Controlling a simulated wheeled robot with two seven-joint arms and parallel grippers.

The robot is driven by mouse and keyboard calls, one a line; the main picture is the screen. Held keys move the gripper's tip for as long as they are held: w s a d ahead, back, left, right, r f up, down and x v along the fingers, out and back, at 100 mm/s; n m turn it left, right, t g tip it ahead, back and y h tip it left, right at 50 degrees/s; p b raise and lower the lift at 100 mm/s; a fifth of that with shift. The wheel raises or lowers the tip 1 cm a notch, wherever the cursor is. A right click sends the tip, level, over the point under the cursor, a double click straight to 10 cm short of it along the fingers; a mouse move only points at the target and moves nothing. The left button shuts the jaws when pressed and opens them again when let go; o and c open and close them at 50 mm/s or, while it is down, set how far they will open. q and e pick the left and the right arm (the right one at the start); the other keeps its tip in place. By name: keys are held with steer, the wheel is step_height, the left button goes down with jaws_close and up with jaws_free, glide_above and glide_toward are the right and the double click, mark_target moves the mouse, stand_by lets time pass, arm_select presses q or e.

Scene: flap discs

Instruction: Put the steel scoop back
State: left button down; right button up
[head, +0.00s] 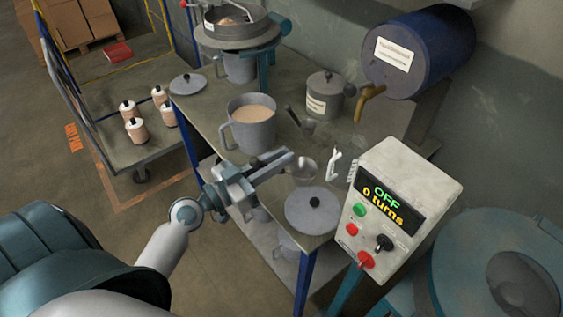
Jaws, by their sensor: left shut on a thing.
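The steel scoop (303,172) shows as a shiny round bowl just right of my left gripper's fingertips, over the table. My left gripper (286,161) reaches in over the bench's front edge and is shut on the scoop; its fingers hide most of the handle. A small dark-handled scoop (307,126) sits further back, by the lidded grey pot. A pale bracket-like piece (333,165) stands just right of the steel scoop. My right gripper is not in view.
A grey jug (252,128) of tan grit stands behind my gripper. A lidded pot (323,97), a blue drum (420,50) with a tap, a round grey lid (312,212) and a control box (401,205) reading OFF, 0 turns surround the bench. A cart (118,150) stands left.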

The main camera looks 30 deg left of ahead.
arm_select(q)
steer(key=a+y, duration=0.1)
steer(key=s+a+r+n+t+y, duration=0.1)
steer(key=a+n+y, duration=0.1)
steer(key=shift+s+a+r+y, duration=0.25)
steer(key=shift+s+r+y, duration=0.05)
steer(key=shift+r+y, duration=0.1)
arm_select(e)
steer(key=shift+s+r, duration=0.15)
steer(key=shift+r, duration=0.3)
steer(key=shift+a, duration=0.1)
arm_select(q)
steer(key=w+a+f, duration=0.6)
steer(key=w+f, duration=0.1)
steer(key=w, duration=0.2)
steer(key=shift+w+a+b, duration=0.3)
steer(key=shift+w, duration=0.05)
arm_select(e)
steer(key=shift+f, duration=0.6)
arm_select(q)
steer(key=shift+f, duration=0.1)
